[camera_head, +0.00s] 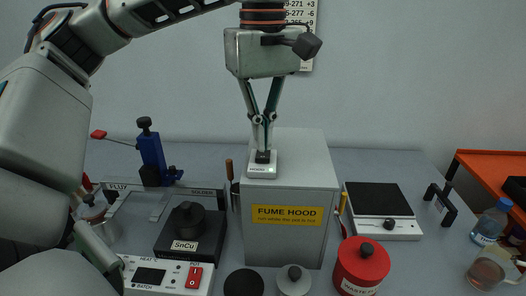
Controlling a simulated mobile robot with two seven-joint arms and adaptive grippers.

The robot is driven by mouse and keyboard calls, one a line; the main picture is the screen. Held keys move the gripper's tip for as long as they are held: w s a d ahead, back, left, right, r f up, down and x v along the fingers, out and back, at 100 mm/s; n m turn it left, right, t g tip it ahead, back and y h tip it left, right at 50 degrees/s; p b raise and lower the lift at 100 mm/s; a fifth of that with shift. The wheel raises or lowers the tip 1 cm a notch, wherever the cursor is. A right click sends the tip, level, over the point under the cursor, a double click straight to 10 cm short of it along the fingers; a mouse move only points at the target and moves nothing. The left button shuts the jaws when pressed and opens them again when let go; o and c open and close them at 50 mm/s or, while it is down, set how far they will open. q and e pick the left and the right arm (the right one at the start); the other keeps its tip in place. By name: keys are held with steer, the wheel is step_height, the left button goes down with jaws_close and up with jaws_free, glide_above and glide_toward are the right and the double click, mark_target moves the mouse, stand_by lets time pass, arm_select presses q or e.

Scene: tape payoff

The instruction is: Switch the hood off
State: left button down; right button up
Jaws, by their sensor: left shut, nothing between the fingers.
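The fume hood (283,237) is a grey box with a yellow "FUME HOOD" label, at the middle of the bench. A small white switch box (262,172) with a dark top part sits at the front left of its top. My left gripper (263,150) points straight down over this switch box. Its fingers are closed together with nothing between them. The fingertips are at the dark part on top of the box; I cannot tell whether they touch it. The switch's position is hidden by the fingers. My right gripper is not in view.
A SnCu solder pot (187,236) and a heater box with a red switch (193,277) stand left of the hood. A red waste can (361,266) and a black-topped scale (380,206) stand right. A mug (488,272) is at far right.

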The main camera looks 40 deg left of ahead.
arm_select(q)
steer(key=shift+f, duration=0.35)
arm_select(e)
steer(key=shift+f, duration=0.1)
arm_select(q)
steer(key=shift+f, duration=0.25)
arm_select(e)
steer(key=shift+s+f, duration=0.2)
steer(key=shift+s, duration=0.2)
